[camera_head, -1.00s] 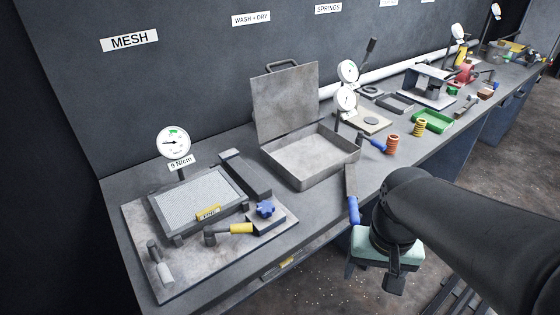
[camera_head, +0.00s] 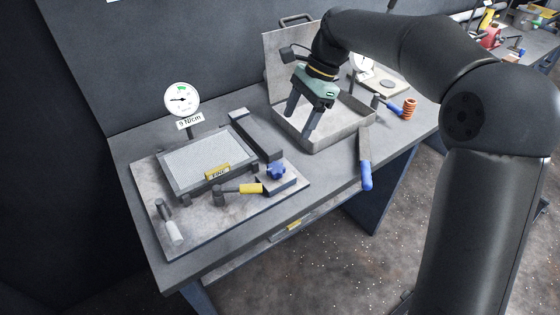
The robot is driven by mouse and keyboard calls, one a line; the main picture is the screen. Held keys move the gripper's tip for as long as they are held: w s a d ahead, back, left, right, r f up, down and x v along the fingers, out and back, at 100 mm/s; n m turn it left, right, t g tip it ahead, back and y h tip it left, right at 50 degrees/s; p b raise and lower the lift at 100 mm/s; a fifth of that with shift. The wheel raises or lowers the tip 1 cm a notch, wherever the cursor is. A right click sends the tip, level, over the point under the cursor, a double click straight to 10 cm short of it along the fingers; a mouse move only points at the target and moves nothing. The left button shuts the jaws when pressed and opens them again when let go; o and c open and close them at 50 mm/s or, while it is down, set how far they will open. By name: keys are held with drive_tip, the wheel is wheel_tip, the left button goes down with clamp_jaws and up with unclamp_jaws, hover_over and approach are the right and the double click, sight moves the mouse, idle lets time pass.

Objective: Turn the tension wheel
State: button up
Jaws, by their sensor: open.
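The tension wheel is a small blue lobed knob (camera_head: 276,171) on a dark block at the right front of the metal base plate (camera_head: 206,222). A screen frame with grey mesh (camera_head: 205,160) and a yellow label lies on the same plate. A round dial gauge (camera_head: 182,99) with a green sector stands behind it, above a "9 N/cm" label. My gripper (camera_head: 299,124) is open and empty, fingers pointing down, over the open metal box. It is above and to the right of the blue wheel, apart from it.
A blue-handled tool (camera_head: 365,165) lies at the bench's front edge. The open box (camera_head: 345,132) with raised lid stands behind. An orange spring (camera_head: 410,107) is further right.

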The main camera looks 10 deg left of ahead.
sight(277, 166)
drive_tip(key=x, duration=1.3)
drive_tip(key=shift+s+f, duration=0.1)
drive_tip(key=shift+f, duration=0.2)
drive_tip(key=shift+c, duration=0.3)
drive_tip(key=c, duration=0.9)
